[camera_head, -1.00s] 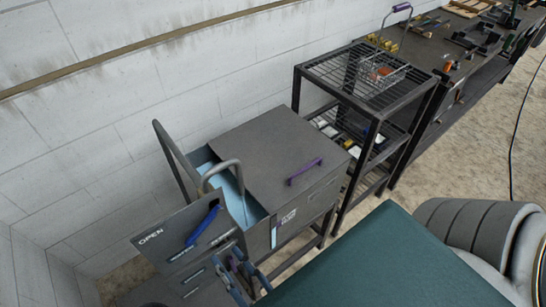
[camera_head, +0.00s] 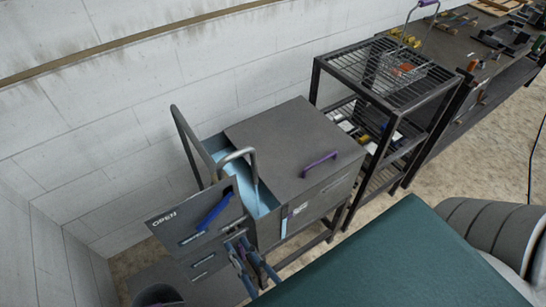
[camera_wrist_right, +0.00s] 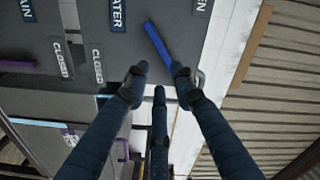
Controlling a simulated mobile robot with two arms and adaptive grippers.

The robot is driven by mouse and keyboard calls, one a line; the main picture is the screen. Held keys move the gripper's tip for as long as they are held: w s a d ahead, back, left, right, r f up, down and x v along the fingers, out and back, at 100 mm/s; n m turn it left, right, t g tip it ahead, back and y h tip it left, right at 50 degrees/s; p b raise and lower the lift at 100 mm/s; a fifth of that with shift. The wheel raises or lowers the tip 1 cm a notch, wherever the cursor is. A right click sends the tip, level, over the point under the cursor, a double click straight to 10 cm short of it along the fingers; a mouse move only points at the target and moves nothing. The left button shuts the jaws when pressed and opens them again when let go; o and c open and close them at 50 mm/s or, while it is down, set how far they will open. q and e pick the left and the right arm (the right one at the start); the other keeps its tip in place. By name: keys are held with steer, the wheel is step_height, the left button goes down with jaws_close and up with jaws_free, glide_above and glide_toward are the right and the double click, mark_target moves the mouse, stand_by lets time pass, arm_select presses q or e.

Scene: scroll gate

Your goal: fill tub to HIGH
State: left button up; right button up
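The tub (camera_head: 312,200) is a grey box with a purple-handled lid; light blue water (camera_head: 222,160) shows in its open left part. A bent spout (camera_head: 238,154) stands over it, with a pale blue stream below. The blue lever (camera_head: 214,212) sits slanted on the grey panel (camera_head: 170,232) near the word OPEN. In the right wrist view the lever (camera_wrist_right: 158,42) lies just beyond my right gripper (camera_wrist_right: 159,76), near a WATER label (camera_wrist_right: 118,15). My right gripper (camera_head: 241,250) is open, its fingers apart and empty below the lever. The water level mark cannot be read.
A black wire shelf (camera_head: 392,75) with a wire basket stands right of the tub. A dark workbench (camera_head: 470,55) with tools is beyond it. A green surface (camera_head: 400,265) fills the lower right. The white wall (camera_head: 90,110) runs close behind the tub.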

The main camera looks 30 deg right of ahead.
jaws_close()
step_height(320, 180, up, 4)
steer(key=n+t+y+b, duration=0.3)
steer(key=n+y+b, duration=0.1)
steer(key=n, duration=1.7)
glide_above(204, 228)
steer(key=s+a, duration=0.2)
steer(key=d+f, duration=0.2)
steer(key=shift+w+f, duration=0.1)
steer(key=shift+f, duration=0.3)
steer(key=shift+d+f, duration=0.15)
steer(key=shift+f, duration=0.05)
